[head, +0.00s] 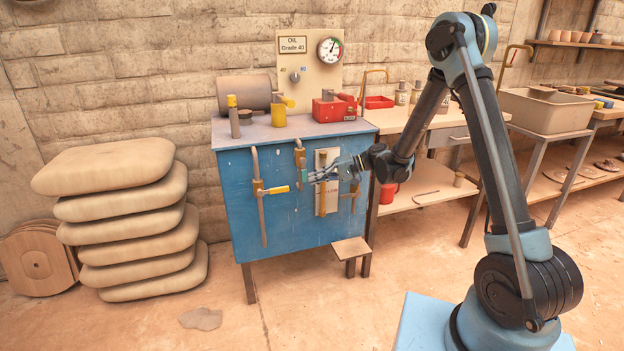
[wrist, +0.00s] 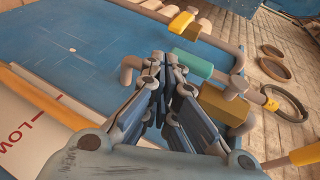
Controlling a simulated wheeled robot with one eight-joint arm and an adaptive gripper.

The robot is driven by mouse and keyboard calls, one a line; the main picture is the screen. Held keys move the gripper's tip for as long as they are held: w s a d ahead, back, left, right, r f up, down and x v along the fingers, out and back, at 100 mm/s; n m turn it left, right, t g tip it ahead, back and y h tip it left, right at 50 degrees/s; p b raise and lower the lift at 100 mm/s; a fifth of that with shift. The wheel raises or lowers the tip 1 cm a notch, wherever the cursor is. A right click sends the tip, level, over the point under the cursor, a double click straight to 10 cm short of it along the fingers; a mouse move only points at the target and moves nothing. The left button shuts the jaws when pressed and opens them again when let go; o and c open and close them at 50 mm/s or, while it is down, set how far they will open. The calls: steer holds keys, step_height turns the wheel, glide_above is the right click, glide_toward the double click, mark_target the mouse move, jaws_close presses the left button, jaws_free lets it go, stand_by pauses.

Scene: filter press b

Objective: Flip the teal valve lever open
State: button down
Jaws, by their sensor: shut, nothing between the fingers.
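The teal valve lever (wrist: 192,65) shows in the wrist view as a short teal bar just beyond my fingertips, beside a bent pipe and a yellow-brown valve body (wrist: 224,103). In the head view only a small teal piece (head: 304,175) shows at the pipe on the front of the blue cabinet, partly hidden by my gripper. My gripper (head: 314,178) reaches in from the right at the cabinet front. In the wrist view its fingers (wrist: 168,62) are shut and empty, very close to the lever. I cannot tell whether they touch it.
The blue cabinet (head: 238,205) carries another pipe with a yellow lever (head: 278,190) to the left. A pale gauge plate (head: 327,196) stands right by my gripper. A small step (head: 350,247) is below. Stacked sacks (head: 125,220) stand at left.

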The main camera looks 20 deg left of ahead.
steer(key=w+d, duration=0.6)
steer(key=d, duration=0.6)
steer(key=shift+w+r, duration=0.15)
steer(key=shift+w, duration=0.25)
steer(key=s+d+r+m+t+h, duration=0.1)
steer(key=s+d+r+t+h, duration=0.15)
steer(key=d, duration=0.45)
steer(key=s+d+r+m+t+h, duration=0.1)
steer(key=s+d+r, duration=0.1)
steer(key=d+r, duration=0.35)
steer(key=s+d+r+m+t+h, duration=0.1)
steer(key=s+d+r+t+h, duration=0.15)
steer(key=d, duration=0.65)
steer(key=s+d+f+m+t+h, duration=0.1)
steer(key=s+d+f+h, duration=0.2)
steer(key=s+d, duration=0.7)
steer(key=s+d+f+m+t+h, duration=0.1)
steer(key=s+d+f+h, duration=0.3)
steer(key=s+d, duration=0.6)
steer(key=d, duration=0.5)
steer(key=shift+s+m, duration=0.15)
steer(key=shift+m, duration=0.25)
